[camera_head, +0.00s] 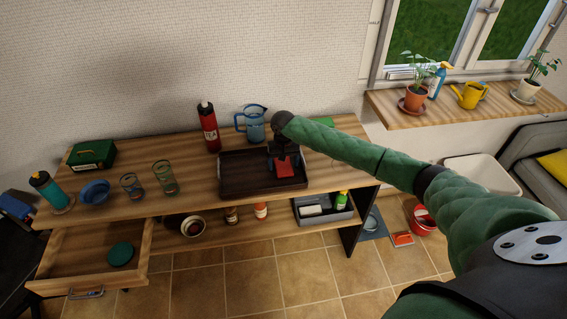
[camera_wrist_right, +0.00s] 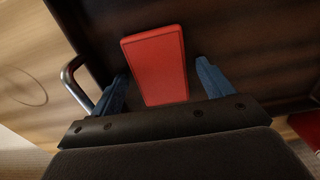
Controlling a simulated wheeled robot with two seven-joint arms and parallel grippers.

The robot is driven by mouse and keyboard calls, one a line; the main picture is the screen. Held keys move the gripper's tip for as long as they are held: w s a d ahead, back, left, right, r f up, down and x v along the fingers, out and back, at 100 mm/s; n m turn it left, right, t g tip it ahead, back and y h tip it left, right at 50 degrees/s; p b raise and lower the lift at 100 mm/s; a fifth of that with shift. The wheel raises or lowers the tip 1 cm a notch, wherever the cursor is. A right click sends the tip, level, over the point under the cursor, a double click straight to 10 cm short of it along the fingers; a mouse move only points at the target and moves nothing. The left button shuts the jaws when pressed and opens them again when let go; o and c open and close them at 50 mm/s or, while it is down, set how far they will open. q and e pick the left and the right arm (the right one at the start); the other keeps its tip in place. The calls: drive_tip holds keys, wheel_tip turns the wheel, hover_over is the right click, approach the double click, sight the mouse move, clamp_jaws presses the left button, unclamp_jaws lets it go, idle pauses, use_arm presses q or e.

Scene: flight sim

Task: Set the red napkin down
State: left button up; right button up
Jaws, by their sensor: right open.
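The red napkin (camera_head: 284,169) is a flat red rectangle on the dark tray (camera_head: 233,187), toward the tray's right side. In the right wrist view the napkin (camera_wrist_right: 157,66) lies between the two blue fingers, with a gap on each side. My right gripper (camera_head: 283,160) is open above the tray, around the napkin and not closed on it. The fingers also show in the right wrist view (camera_wrist_right: 160,85). The gripper hides part of the napkin's far end in the head view. My left gripper is not in view.
A blue pitcher (camera_head: 254,126) and a red bottle (camera_head: 209,129) stand behind the tray. Two glasses (camera_head: 163,176) and a blue bowl (camera_head: 95,192) stand to its left. An open drawer (camera_head: 80,258) juts out at the front left. A tray handle (camera_wrist_right: 77,84) is near one finger.

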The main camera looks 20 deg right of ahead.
sight(283, 165)
drive_tip(key=shift+r, duration=0.25)
use_arm(q)
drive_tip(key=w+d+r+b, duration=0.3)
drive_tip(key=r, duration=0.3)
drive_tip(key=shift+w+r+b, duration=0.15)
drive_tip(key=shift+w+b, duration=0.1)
drive_tip(key=shift+b, duration=0.05)
use_arm(e)
wheel_tip(283, 165, up, 12)
drive_tip(key=shift+f, duration=0.25)
